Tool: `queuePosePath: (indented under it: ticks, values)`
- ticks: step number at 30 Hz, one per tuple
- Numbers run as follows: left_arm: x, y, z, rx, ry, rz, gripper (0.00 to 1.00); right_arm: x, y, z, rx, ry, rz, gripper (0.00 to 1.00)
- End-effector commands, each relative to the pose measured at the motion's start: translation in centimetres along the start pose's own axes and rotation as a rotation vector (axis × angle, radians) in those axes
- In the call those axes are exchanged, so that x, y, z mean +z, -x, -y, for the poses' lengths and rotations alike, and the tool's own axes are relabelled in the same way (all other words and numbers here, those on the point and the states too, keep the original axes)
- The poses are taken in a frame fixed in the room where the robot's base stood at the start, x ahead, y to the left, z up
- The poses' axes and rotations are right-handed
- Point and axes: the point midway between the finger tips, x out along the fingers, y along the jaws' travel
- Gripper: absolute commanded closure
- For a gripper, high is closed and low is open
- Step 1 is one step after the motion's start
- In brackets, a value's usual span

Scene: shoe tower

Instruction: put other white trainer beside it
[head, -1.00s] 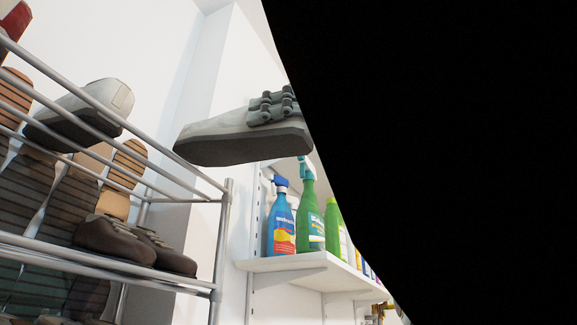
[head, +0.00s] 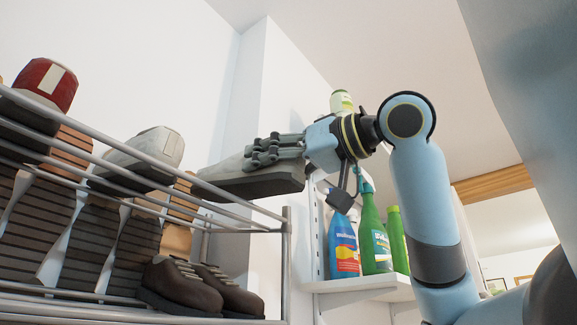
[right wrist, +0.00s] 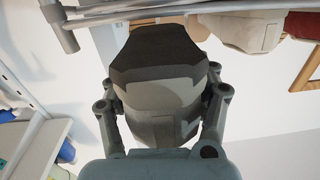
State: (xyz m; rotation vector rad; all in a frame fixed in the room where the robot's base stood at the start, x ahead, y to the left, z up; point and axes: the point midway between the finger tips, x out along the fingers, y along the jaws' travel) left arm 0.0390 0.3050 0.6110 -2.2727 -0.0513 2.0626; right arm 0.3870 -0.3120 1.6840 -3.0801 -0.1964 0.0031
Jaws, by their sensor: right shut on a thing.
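My right gripper (head: 275,150) is shut on a white trainer (head: 252,180) with a dark sole. In the head view the trainer is held nearly level, its toe to the left, at the right end of the rack's upper tier. I cannot tell whether it touches the rails. In the right wrist view the held trainer (right wrist: 155,85) sits between the two fingers (right wrist: 160,115). The other white trainer (head: 150,152) rests on the upper tier of the metal rack (head: 287,262), left of the held one with a gap between. My left gripper is not in view.
A red shoe (head: 47,82) stands farther left on the upper tier. Brown shoes (head: 185,285) sit on the tier below. A shelf (head: 365,286) with a blue spray bottle (head: 343,245) and green bottles (head: 374,235) is right of the rack, behind my arm.

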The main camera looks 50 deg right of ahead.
Motion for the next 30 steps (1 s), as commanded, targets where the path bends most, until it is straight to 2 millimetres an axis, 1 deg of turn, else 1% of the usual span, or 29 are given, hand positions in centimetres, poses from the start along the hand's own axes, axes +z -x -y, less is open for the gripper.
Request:
queuePosePath:
  ticks: [1,15,30]
  values:
    - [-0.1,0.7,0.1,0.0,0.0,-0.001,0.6,-0.3,-0.6,0.0,-0.001,-0.001,0.002,0.81]
    - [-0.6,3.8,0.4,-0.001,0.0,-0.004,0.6,-1.1,-5.7,-0.2,-0.001,-0.003,0.002,0.81]
    - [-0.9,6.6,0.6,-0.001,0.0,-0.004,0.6,-1.7,-11.1,-0.4,-0.001,-0.003,0.001,0.81]
